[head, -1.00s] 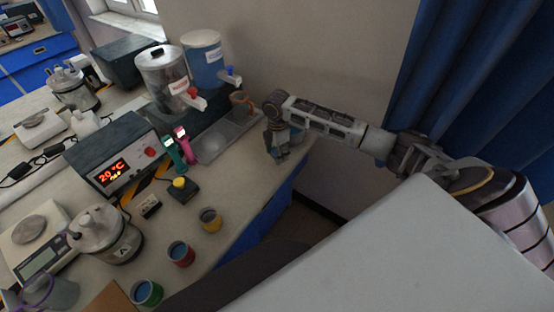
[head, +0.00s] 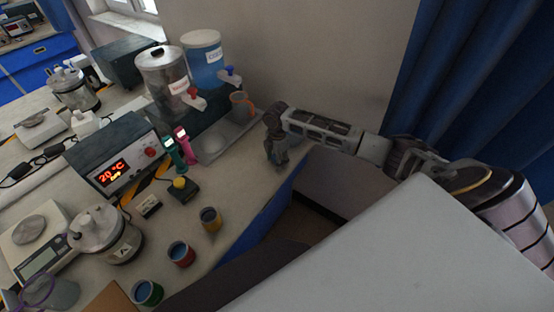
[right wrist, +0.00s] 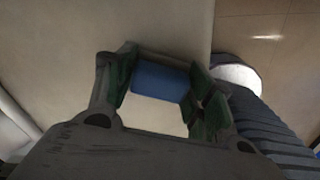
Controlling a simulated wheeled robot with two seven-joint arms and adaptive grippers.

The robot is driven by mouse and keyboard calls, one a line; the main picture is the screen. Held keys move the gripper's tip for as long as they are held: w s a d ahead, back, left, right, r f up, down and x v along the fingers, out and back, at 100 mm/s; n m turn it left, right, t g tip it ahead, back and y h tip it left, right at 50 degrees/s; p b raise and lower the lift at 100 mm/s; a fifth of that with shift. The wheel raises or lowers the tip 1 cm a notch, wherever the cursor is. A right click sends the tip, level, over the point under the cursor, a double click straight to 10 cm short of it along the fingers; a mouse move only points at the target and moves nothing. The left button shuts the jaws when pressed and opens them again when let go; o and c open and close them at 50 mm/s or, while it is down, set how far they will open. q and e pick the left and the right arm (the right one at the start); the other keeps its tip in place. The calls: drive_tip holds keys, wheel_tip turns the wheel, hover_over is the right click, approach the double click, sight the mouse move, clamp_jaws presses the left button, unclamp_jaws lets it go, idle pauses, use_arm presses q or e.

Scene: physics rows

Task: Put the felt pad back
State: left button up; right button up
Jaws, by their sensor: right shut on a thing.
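My right gripper (head: 277,152) is over the right end of the bench, near its edge. In the right wrist view its two fingers (right wrist: 162,88) are closed on the sides of a small blue piece (right wrist: 160,81). The blue piece looks smooth and flat-faced; I cannot tell for sure that it is the felt pad. In the head view the gripper hides most of it. My left gripper is in neither view.
A drip tray (head: 232,136) with a mug (head: 240,104) stands left of the gripper, below two dispensers (head: 163,78). Yellow (head: 211,219), red (head: 181,254) and green (head: 147,293) cups line the front edge. The bench between gripper and yellow cup is clear.

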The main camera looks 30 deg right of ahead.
drive_tip(key=shift+f, duration=0.1)
drive_tip(key=o, duration=1.1)
drive_tip(key=shift+c, duration=0.2)
wheel_tip(320, 180, up, 12)
idle(0.9)
